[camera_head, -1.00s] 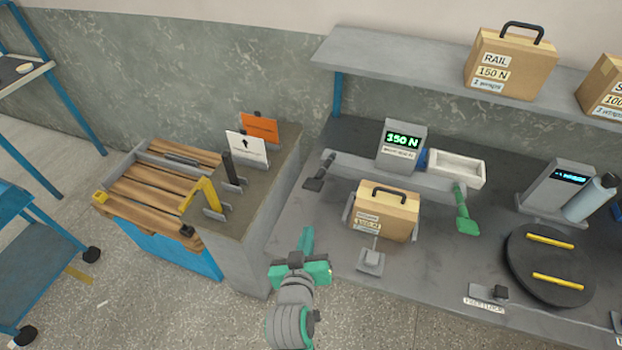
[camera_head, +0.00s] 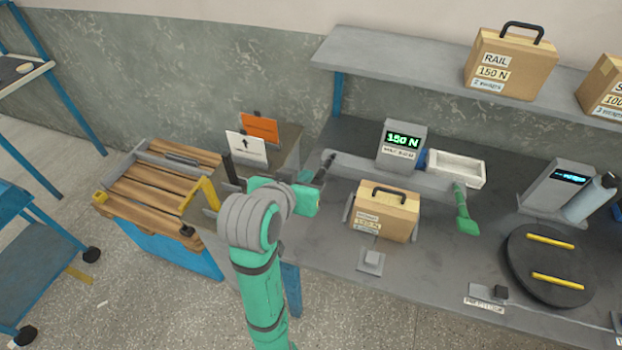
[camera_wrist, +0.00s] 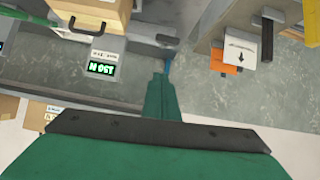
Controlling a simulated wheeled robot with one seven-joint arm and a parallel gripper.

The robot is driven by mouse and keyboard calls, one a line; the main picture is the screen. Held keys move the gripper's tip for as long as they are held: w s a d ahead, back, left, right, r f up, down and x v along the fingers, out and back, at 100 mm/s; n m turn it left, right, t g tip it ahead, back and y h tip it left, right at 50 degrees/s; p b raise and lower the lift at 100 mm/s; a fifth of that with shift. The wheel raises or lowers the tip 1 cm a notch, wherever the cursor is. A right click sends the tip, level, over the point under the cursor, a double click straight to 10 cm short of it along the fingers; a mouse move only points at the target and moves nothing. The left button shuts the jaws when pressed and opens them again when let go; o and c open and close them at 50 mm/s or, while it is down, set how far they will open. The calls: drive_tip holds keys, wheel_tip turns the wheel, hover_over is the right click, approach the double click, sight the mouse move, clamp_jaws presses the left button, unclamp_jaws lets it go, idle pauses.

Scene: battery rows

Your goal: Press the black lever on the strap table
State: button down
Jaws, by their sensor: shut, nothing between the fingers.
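A black upright lever (camera_head: 229,167) stands on the small table (camera_head: 285,150) at left, beside a bent yellow lever (camera_head: 207,192). My arm hides its foot. In the wrist view the black lever (camera_wrist: 267,40) hangs at upper right, beside the white card. A second dark handle (camera_head: 327,163) sits at the left end of the grey fixture with the 150 N display; my gripper partly covers it. My gripper (camera_wrist: 160,78) is shut and empty, its fingertips between the display and the cards in the wrist view. The head view shows its green hand (camera_head: 306,197) but not clear fingertips.
White (camera_head: 246,147) and orange (camera_head: 259,128) cards stand behind the black lever. A cardboard case (camera_head: 386,215) sits in the fixture, with a green handle (camera_head: 464,212) at its right. A wood-slatted pallet (camera_head: 150,190) is at left. A shelf (camera_head: 400,65) overhangs the bench.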

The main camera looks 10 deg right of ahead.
drive_tip(key=shift+s+a+r+m+y, duration=0.1)
drive_tip(key=shift+a+r+m+y, duration=0.1)
drive_tip(key=shift+r, duration=0.35)
drive_tip(key=shift+s+a+r+m+y, duration=0.1)
drive_tip(key=shift+a+r, duration=0.05)
drive_tip(key=shift+r, duration=0.35)
drive_tip(key=x, duration=1)
drive_tip(key=shift+s+f, duration=0.1)
drive_tip(key=shift+f, duration=0.1)
drive_tip(key=shift+s+a+f, duration=0.1)
drive_tip(key=shift+s+f, duration=0.1)
drive_tip(key=shift+f, duration=0.3)
drive_tip(key=shift+s+a+f, duration=0.1)
drive_tip(key=shift+s+f, duration=0.05)
drive_tip(key=shift+f, duration=0.4)
drive_tip(key=shift+s+a+f, duration=0.1)
drive_tip(key=shift+s+f, duration=0.2)
drive_tip(key=shift+f, duration=0.5)
